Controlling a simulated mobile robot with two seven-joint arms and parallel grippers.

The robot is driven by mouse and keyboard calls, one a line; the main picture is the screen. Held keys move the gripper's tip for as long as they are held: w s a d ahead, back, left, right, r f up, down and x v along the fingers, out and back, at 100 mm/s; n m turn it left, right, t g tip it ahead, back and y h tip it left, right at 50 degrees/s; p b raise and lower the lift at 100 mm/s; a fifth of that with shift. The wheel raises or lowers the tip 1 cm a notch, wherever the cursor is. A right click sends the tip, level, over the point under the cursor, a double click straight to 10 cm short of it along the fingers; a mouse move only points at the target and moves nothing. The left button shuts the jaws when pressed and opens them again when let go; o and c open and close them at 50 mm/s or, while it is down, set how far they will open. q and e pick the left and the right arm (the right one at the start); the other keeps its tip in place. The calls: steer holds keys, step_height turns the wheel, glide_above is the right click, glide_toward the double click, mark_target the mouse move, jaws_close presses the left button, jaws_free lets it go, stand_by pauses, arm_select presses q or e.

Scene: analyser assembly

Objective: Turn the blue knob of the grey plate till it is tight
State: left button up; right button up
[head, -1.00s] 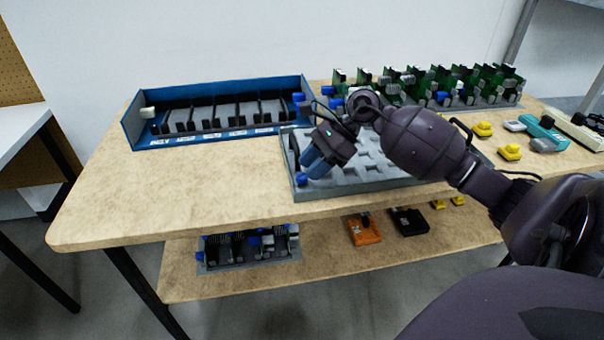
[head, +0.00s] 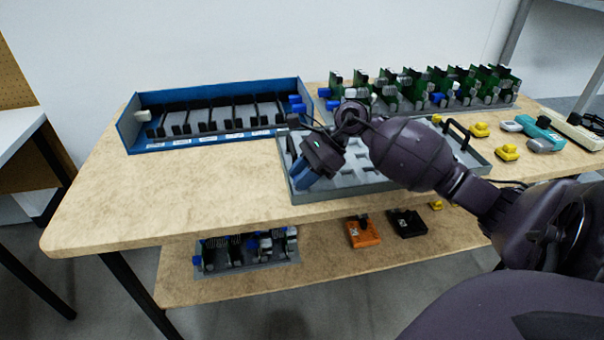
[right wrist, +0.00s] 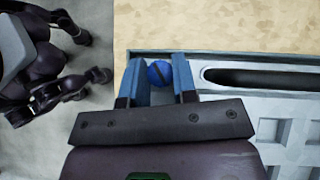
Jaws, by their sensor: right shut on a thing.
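The grey plate (head: 375,187) is a shallow tray with a pocketed floor, lying on the table near its front edge. Its blue knob (right wrist: 158,73) is at a corner of the plate in the right wrist view and has a dark slot across its face. My right gripper (head: 303,183) is over the plate's front left corner, fingers pointing down. In the right wrist view the two blue fingers (right wrist: 160,78) stand on either side of the knob, shut on it. In the head view the gripper hides the knob. My left gripper is not in view.
A blue rack (head: 215,143) with black dividers stands behind to the left. A row of green circuit boards (head: 440,88) stands behind the plate. Yellow parts (head: 507,152) and a teal tool (head: 540,132) lie to the right. The table's left front is clear.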

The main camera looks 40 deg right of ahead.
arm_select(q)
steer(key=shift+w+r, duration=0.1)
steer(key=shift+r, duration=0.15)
arm_select(e)
steer(key=shift+r+m, duration=0.15)
steer(key=shift+m, duration=0.15)
steer(key=shift+s+r+m+t+h+p, duration=0.15)
steer(key=shift+m+t+h+p, duration=0.15)
steer(key=shift+m+t+p, duration=0.35)
steer(key=shift+r+m+t+h+p, duration=0.1)
steer(key=shift+m+t+h+p, duration=0.55)
steer(key=shift+m+p, duration=0.25)
steer(key=shift+m+t+h+p, duration=0.4)
steer(key=shift+m+p, duration=0.4)
steer(key=shift+m, duration=0.15)
arm_select(q)
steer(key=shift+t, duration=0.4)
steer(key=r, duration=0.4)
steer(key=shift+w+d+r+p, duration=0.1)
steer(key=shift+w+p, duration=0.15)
steer(key=shift+p, duration=0.1)
arm_select(e)
steer(key=shift+f+m+h, duration=0.25)
steer(key=shift+m, duration=0.15)
steer(key=shift+t, duration=0.3)
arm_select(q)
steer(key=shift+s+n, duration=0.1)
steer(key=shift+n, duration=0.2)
arm_select(e)
steer(key=shift+f, duration=0.15)
